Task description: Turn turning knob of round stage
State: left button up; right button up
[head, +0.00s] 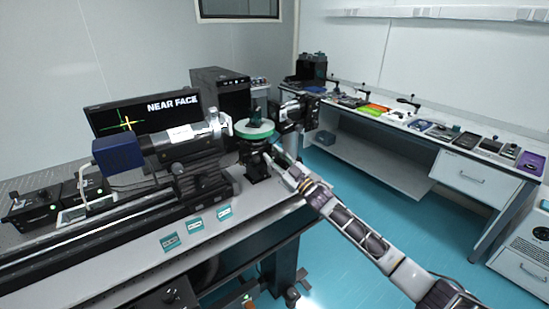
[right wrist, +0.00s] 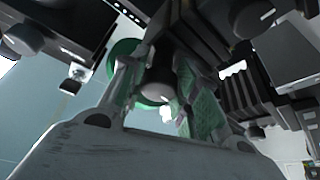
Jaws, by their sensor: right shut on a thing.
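The round stage (head: 254,129) has a pale top with a green rim and stands on a dark post at the right end of the bench. A dark part, which looks like its turning knob (right wrist: 157,82), shows between the fingers in the right wrist view. My right gripper (head: 273,156) reaches in from the lower right, just below the stage's rim. Its two green-padded fingers (right wrist: 160,95) are shut on the knob, one on each side. The fingers partly hide the knob, and in the head view it is too small to make out. My left gripper is out of view.
Left of the stage is a grey barrel instrument (head: 185,142) with a blue end, on a long rail. A dark boxy device (head: 297,113) stands close on the right. A monitor (head: 145,112) reads NEAR FACE. Blue floor (head: 345,185) lies open to the right.

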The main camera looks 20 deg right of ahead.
jog(key=shift+n+g+y, duration=0.4)
jog(key=shift+n, duration=0.8)
jog(key=o, duration=1)
jog(key=shift+s+d, duration=0.1)
jog(key=shift+s, duration=0.05)
jog(key=shift+s+d+f, duration=0.3)
jog(key=shift+s+d, duration=0.05)
jog(key=shift+s, duration=0.2)
jog(key=shift+v, duration=5.15)
